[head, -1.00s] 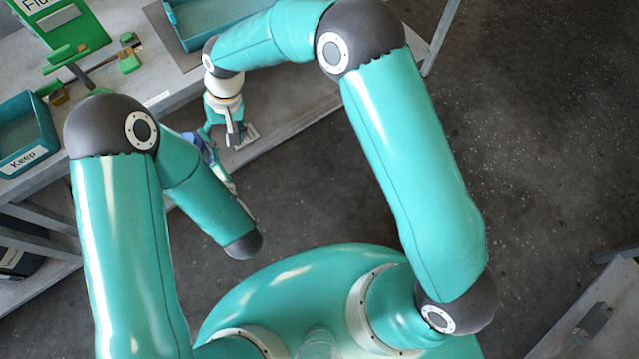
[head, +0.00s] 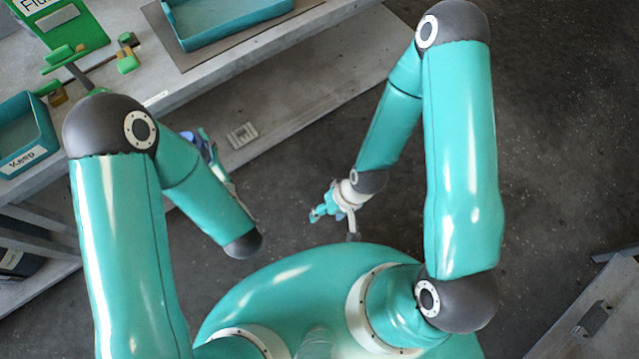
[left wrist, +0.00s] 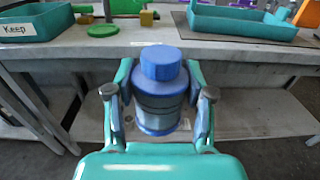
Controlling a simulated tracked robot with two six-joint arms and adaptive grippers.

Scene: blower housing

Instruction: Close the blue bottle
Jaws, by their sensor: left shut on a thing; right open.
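My left gripper (left wrist: 157,108) is shut on the blue bottle (left wrist: 158,118), which stands upright between its fingers in the left wrist view. A blue cap (left wrist: 161,62) sits on top of the bottle; how tightly it is on I cannot tell. In the head view my left arm mostly hides the bottle, and only a small blue part (head: 190,136) shows beside the left gripper (head: 212,155). My right gripper (head: 325,208) is open and empty, over the floor to the right of the left gripper and well away from the bottle.
A grey bench (head: 165,118) runs along the upper left. On it are a teal tray labelled Keep (head: 45,150), another teal tray (head: 215,38), a green box (head: 85,38) and green-and-brass fittings (head: 127,60). A small grey plate (head: 241,135) lies on the lower shelf.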

